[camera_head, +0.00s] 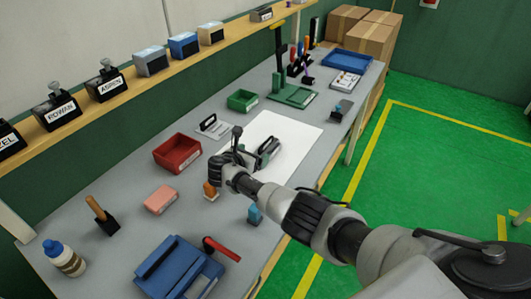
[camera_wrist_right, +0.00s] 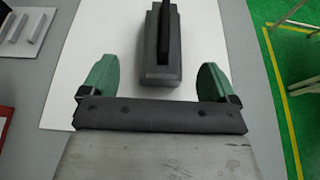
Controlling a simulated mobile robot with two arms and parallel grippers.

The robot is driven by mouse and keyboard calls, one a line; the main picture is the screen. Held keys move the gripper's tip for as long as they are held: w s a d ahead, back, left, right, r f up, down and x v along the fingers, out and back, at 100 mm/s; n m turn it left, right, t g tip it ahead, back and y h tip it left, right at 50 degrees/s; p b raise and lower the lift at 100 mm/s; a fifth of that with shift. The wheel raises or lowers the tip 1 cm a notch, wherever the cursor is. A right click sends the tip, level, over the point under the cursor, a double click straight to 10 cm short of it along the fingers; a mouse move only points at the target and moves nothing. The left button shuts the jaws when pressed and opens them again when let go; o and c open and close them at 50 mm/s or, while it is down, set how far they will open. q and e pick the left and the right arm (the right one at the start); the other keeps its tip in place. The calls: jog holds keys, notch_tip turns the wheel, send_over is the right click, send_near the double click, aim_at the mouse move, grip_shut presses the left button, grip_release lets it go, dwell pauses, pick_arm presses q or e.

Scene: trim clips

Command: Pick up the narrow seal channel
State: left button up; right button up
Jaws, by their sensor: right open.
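A dark block with a narrow upright strip along its top, which looks like the seal channel (camera_wrist_right: 163,48), lies on a white sheet (camera_wrist_right: 112,30). In the right wrist view it is just beyond and between my right gripper's fingertips. In the head view the dark piece (camera_head: 268,147) shows on the sheet (camera_head: 300,135) beside my right wrist, which partly hides that area. My left gripper does not show.
A red bin (camera_head: 177,153), a green bin (camera_head: 242,100) and a grey plate with bars (camera_head: 212,126) stand left of and behind the sheet. An orange-based stamp (camera_head: 210,191) and a blue-topped piece (camera_head: 254,214) are near my right wrist. A blue case (camera_head: 178,270) lies in front.

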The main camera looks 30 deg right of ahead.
aim_at(259, 153)
jog(key=x, duration=0.1)
jog(key=b+x, duration=0.1)
jog(key=x, duration=0.1)
jog(key=shift+s+d+f, duration=0.1)
jog(key=shift+d+f, duration=0.2)
jog(key=shift+w+d+f+b, duration=0.15)
jog(key=shift+w+d+b, duration=0.05)
jog(key=shift+d+b, duration=0.1)
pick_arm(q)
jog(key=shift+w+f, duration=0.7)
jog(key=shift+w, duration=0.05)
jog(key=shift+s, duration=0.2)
pick_arm(e)
jog(key=c, duration=1.1)
